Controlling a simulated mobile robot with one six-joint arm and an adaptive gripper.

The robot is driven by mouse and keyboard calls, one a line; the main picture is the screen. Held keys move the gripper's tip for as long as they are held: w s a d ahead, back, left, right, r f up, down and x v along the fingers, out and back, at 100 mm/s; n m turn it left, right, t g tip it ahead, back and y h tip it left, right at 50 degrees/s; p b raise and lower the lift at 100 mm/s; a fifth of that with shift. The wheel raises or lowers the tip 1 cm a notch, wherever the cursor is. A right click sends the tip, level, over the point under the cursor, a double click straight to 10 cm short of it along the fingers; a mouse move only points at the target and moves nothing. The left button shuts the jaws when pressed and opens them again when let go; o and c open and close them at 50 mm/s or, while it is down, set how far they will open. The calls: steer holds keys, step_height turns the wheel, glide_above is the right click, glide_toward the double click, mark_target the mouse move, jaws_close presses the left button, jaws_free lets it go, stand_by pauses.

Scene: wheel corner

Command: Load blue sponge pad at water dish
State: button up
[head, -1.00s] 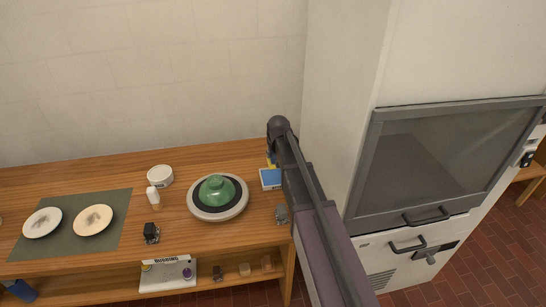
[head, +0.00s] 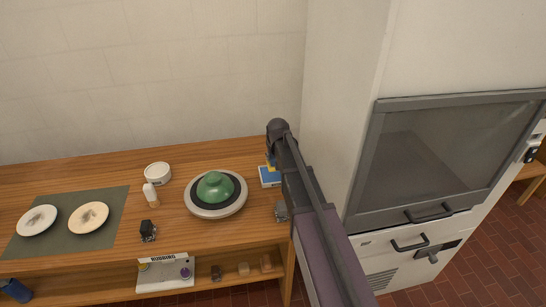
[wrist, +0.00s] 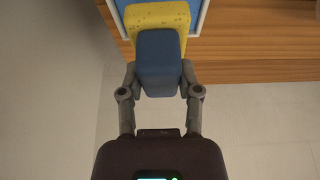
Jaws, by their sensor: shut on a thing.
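In the wrist view, my gripper (wrist: 158,84) is shut on a blue sponge pad (wrist: 158,62), with one finger on each side. A yellow sponge (wrist: 158,17) shows just beyond the blue pad; I cannot tell whether they touch. Behind the yellow piece is a blue surface with a pale edge (wrist: 203,14). In the head view, my arm hides most of the gripper, and a blue-and-white tray (head: 269,177) lies beside it on the bench. A small white round dish (head: 157,173) with dark lettering, perhaps the water dish, stands at the back of the bench, left of the wheel.
A round wheel (head: 201,210) carries a green lidded pot (head: 214,186). A white bottle (head: 150,193) and a dark small device (head: 148,231) stand left of it. Two plates (head: 88,217) lie on a green mat (head: 60,248). A tall white cabinet (head: 345,100) stands at the right.

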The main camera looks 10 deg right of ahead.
mark_target(273, 163)
steer(key=shift+f+b, duration=1.35)
steer(key=shift+f, duration=0.35)
steer(key=shift+f+b, duration=0.45)
steer(key=shift+b, duration=0.05)
steer(key=shift+s, duration=0.1)
stand_by(1.6)
steer(key=shift+r+p, duration=3.5)
steer(key=shift+r+p, duration=0.5)
